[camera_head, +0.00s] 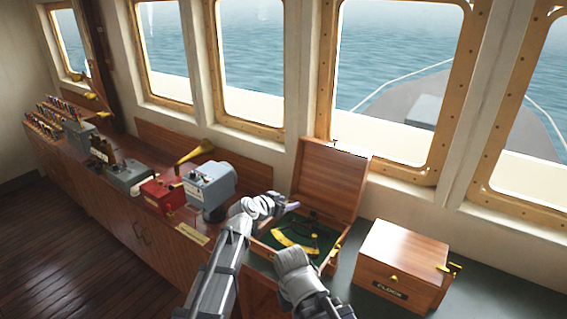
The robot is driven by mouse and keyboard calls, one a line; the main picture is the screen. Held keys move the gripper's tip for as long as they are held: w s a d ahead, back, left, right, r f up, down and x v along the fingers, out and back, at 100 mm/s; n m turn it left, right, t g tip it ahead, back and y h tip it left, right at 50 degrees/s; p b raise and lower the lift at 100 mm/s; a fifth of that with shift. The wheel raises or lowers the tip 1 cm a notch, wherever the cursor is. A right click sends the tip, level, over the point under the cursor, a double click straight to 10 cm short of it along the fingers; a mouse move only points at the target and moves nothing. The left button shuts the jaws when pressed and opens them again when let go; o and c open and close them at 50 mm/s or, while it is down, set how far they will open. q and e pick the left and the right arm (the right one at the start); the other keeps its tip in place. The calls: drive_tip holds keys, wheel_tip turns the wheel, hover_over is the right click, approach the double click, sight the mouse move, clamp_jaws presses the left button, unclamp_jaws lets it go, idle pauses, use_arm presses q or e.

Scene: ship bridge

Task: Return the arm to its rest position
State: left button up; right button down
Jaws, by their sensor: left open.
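My left arm rises from the bottom edge. Its gripper (284,205) is open and appears empty, in front of the left side of an open wooden box (333,185). The box has a green lining and holds a brass, sextant-like instrument (296,240). The gripper overlaps the box in the picture; I cannot tell how far above it the fingers are. Another grey arm part of mine covers the front of the box. No right gripper fingers can be made out.
A closed wooden box (402,255) with a label stands right of the open one. Windows line the wall behind the counter.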

use_arm(q)
drive_tip(key=s+a+f+n+g+y, duration=0.2)
drive_tip(key=s+a+f+g, duration=0.15)
drive_tip(key=s+a, duration=0.45)
drive_tip(key=s+a+f+n+g+y, duration=0.35)
drive_tip(key=s+a, duration=0.25)
drive_tip(key=s, duration=0.4)
drive_tip(key=s+a+f+n+g+y, duration=0.1)
drive_tip(key=s+a+f+g+y, duration=0.1)
drive_tip(key=s+a+f, duration=0.45)
drive_tip(key=s+d+f+m+b, duration=0.1)
drive_tip(key=s+d+f+b, duration=0.1)
drive_tip(key=s+d+b, duration=0.1)
drive_tip(key=s+d+f+m+g+y+b, duration=0.1)
drive_tip(key=s+d+f+m+b, duration=0.1)
drive_tip(key=d, duration=0.5)
drive_tip(key=s+f+b, duration=0.1)
drive_tip(key=s+b, duration=0.1)
drive_tip(key=s, duration=0.1)
drive_tip(key=shift+f, duration=0.25)
drive_tip(key=shift+d, duration=0.1)
